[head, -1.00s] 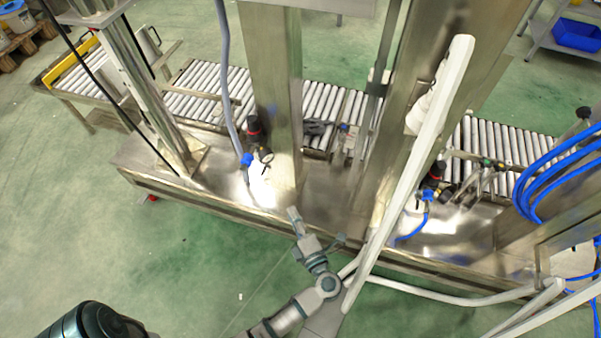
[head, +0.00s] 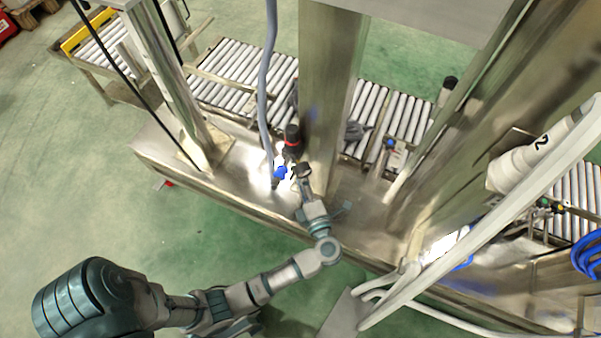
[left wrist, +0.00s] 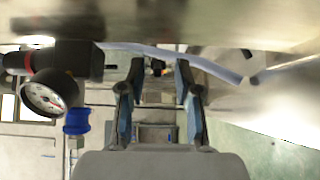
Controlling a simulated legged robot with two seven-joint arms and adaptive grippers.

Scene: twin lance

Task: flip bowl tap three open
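A black regulator with a red ring (head: 292,140) and a blue fitting (head: 280,172) stands beside the steel column. I cannot tell whether it is the task's tap three, and no bowl is clearly seen. In the left wrist view, its black body (left wrist: 80,60), round white gauge (left wrist: 45,95) and blue fitting (left wrist: 77,121) are left of my fingers. My left gripper (head: 302,178) is close to the regulator in the head view, on its near side. In the left wrist view, its two fingers (left wrist: 155,75) are apart with nothing held between them. My right gripper is out of view.
A steel column (head: 330,90) rises directly beside the regulator. A grey hose (head: 266,80) hangs near it. A thick white pipe (head: 470,235) crosses the right side. A roller conveyor (head: 225,80) runs behind the steel base. Green floor (head: 90,200) is clear at the left.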

